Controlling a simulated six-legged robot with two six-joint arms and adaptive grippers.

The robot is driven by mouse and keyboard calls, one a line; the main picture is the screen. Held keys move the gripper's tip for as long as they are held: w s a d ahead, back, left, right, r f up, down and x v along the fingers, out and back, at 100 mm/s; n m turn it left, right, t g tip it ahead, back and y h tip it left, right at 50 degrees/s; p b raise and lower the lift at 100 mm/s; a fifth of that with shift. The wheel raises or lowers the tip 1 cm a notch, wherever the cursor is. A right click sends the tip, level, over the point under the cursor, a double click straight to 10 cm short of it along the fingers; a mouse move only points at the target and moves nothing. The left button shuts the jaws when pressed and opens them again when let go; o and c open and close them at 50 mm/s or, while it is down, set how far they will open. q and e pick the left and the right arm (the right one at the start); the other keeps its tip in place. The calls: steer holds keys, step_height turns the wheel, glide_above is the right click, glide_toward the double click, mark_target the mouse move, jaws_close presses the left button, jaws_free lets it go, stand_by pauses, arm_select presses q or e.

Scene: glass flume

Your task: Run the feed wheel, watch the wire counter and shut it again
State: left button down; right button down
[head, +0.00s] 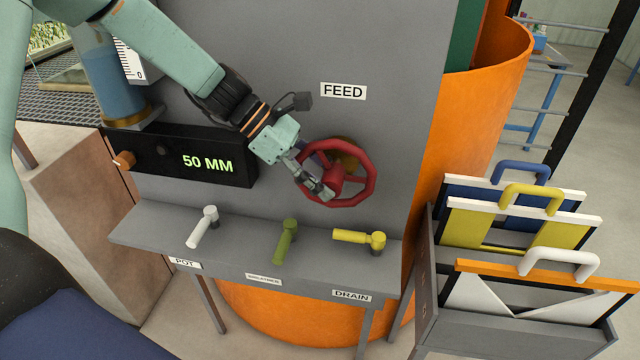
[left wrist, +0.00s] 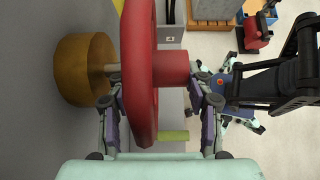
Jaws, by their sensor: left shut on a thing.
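The red feed wheel (head: 363,182) is on the grey panel under the FEED label (head: 343,91). My left gripper (head: 322,190) reaches in from the upper left and is shut on the wheel at its left side, near the hub. In the left wrist view the red wheel (left wrist: 140,80) shows edge-on between the two fingers of my left gripper (left wrist: 155,98), with its brass-coloured mount (left wrist: 85,70) behind it. The exact contact is partly hidden. The black wire counter (head: 207,162) reads 50 MM in green digits. My right gripper is not in view.
A grey shelf below holds a white handle (head: 202,227), a green handle (head: 286,242) and a yellow handle (head: 358,237). An orange drum (head: 480,110) stands behind the panel. A rack at right holds boards with blue, yellow and white grips (head: 558,264).

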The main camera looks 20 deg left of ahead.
arm_select(q)
steer(key=h+b, duration=0.2)
steer(key=b, duration=0.1)
steer(key=shift+w+a+f+t+h, duration=0.1)
steer(key=shift+a+f+t+h, duration=0.05)
steer(key=shift+f+t+h, duration=0.2)
steer(key=shift+h+b, duration=0.75)
steer(key=shift+b, duration=0.05)
steer(key=c, duration=0.5)
jaws_free()
step_height(320, 180, up, 9)
steer(key=shift+r, duration=0.5)
